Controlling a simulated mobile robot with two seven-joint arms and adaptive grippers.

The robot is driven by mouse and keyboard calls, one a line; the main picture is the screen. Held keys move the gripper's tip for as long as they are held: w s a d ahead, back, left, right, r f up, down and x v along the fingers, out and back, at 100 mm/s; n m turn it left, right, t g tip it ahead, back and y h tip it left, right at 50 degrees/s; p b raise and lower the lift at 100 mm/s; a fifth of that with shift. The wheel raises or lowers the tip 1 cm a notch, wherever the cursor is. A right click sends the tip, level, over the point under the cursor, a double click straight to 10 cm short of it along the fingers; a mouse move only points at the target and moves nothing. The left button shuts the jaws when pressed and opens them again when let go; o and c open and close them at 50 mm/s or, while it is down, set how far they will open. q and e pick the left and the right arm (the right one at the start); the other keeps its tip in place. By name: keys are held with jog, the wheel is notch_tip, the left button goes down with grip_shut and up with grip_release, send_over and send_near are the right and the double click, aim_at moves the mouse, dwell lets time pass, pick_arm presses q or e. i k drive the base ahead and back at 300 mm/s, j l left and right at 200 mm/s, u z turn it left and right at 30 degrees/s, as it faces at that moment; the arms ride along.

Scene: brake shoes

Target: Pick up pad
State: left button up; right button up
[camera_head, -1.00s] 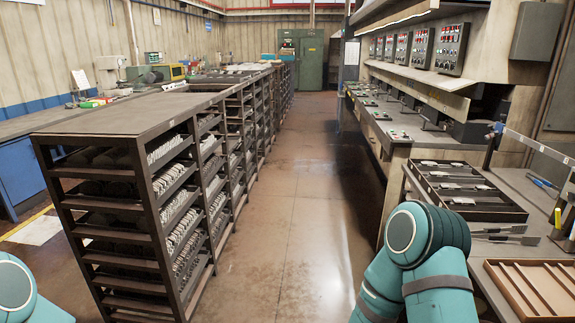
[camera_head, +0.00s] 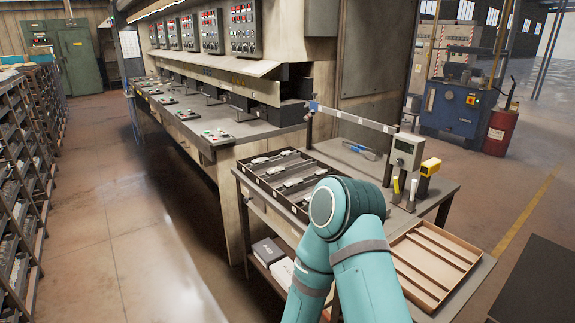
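Several pads (camera_head: 298,184) lie in a dark divided tray (camera_head: 251,176) on the grey workbench right of centre. They look like small grey pieces, some with pale tops. My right arm's teal links cover the near right part of the tray. Its gripper is not visible. My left arm and gripper are out of the frame.
An empty wooden tray (camera_head: 437,255) with slats sits at the bench's near right. A grey meter box (camera_head: 403,152) and a yellow-topped device (camera_head: 429,167) stand behind it. Machines with control panels (camera_head: 243,29) line the back, and a shelf rack (camera_head: 27,150) stands left. The aisle floor (camera_head: 140,220) is clear.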

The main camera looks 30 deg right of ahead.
aim_at(275, 171)
jog(key=i+j+z, duration=0.15)
jog(key=i+z, duration=0.35)
jog(key=i+j+z, duration=0.35)
jog(key=z, duration=0.15)
jog(key=i+j+z, duration=0.25)
jog(key=z, duration=0.25)
jog(key=i+j+z, duration=0.2)
jog(key=j+z, duration=0.25)
